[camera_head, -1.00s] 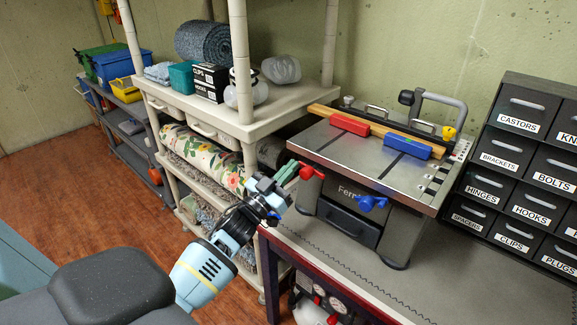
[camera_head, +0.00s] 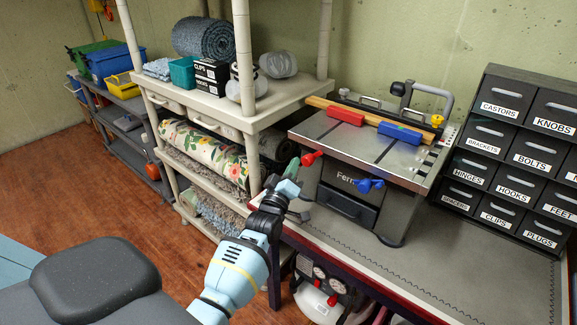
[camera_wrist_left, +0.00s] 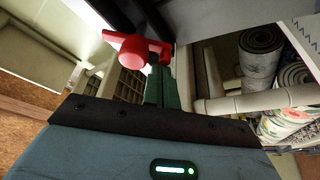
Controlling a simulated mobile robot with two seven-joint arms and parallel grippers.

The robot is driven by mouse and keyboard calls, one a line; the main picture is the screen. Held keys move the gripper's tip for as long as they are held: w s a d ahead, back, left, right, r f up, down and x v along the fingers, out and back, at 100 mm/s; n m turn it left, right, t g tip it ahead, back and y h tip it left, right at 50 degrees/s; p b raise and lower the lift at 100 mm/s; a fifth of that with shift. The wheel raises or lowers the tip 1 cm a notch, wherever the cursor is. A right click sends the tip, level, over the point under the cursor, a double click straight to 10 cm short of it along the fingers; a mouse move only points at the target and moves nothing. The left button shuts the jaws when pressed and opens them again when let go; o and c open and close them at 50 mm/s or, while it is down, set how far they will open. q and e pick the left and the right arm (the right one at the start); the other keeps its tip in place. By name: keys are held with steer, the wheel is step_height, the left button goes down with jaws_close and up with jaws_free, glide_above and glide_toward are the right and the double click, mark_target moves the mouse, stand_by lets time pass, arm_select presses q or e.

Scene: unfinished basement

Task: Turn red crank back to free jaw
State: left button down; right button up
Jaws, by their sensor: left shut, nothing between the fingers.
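The red crank (camera_head: 312,158) sticks out from the front left of the grey bench machine, below its tabletop. It also shows in the left wrist view (camera_wrist_left: 134,48), just beyond my green fingertips. A blue crank (camera_head: 370,184) sits to its right on the machine front. On the tabletop a red jaw block (camera_head: 346,116) and a blue jaw block (camera_head: 400,133) rest against a wooden bar (camera_head: 365,118). My left gripper (camera_head: 292,170) is shut and empty, just left of and slightly below the red crank. In the head view it looks apart from the crank. My right gripper is not in view.
The machine stands on a grey workbench (camera_head: 440,262), with labelled drawers (camera_head: 520,160) at right. A cream shelf (camera_head: 235,118) with boxes and rolled rugs stands close behind my left arm. The bench front right of my arm is clear.

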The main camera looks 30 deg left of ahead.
arm_select(q)
steer(key=shift+d+f+n, duration=0.15)
steer(key=shift+f+n, duration=0.1)
steer(key=shift+n, duration=0.35)
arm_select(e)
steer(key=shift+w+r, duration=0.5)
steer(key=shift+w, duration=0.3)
arm_select(q)
steer(key=shift+f, duration=0.1)
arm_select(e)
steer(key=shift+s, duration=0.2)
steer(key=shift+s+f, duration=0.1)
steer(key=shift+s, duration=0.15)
